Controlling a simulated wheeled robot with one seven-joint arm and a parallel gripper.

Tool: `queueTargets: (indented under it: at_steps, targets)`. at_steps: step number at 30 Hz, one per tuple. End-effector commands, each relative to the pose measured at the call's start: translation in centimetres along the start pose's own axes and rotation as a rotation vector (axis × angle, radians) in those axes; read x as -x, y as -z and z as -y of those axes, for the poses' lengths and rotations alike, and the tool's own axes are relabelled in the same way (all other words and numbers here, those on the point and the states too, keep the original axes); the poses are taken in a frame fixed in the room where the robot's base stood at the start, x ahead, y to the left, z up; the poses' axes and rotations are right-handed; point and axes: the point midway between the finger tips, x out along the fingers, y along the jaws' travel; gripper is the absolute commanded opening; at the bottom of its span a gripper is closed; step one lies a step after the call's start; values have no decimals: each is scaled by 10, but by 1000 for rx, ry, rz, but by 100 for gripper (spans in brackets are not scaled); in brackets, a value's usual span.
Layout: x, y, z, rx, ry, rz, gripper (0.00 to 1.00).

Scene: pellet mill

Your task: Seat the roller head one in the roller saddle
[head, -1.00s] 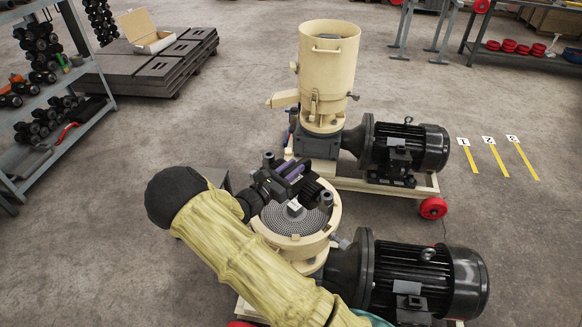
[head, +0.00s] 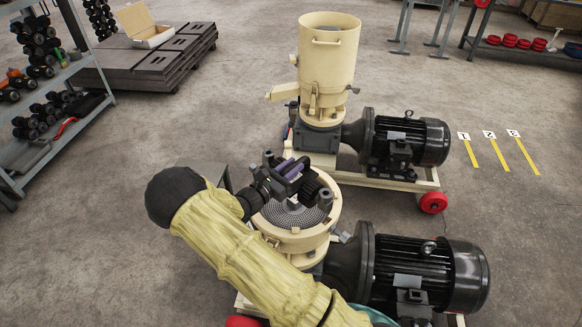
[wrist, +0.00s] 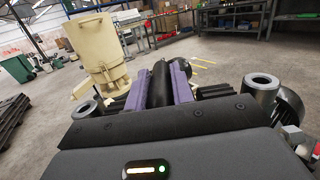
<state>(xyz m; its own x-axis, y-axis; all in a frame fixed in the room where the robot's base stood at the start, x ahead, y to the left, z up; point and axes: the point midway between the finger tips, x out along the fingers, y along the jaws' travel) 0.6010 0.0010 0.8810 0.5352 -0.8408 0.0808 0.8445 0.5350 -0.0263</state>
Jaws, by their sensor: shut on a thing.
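My gripper (head: 289,172) is above the open cream pellet mill, with its purple jaw pads shut on the dark roller head one (head: 314,188). In the wrist view the head's black middle part (wrist: 160,85) lies between the purple pads, with dark ribbed rollers to either side. Below is the round perforated die (head: 285,217) inside the cream ring (head: 300,240). The roller saddle at the die's centre is mostly hidden by the gripper and head. I cannot tell whether the head touches it.
A black motor (head: 425,275) sits right of the open mill. A second mill with a tall cream hopper (head: 328,60) and its motor (head: 412,140) stands behind. A shelf of dark parts (head: 50,120) is at left.

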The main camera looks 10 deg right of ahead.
Motion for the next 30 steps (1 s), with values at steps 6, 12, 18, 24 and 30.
queueTargets:
  at_steps: [6, 12, 18, 24, 30]
  targets:
    - [-3, -9, 0, -7, 4, 19, 0]
    - [-2, -7, 0, -8, 4, 19, 0]
    - [-2, -2, 2, -12, 5, 21, 0]
    - [0, -1, 2, -16, 4, 22, 0]
    - [1, -1, 1, -16, 1, 21, 0]
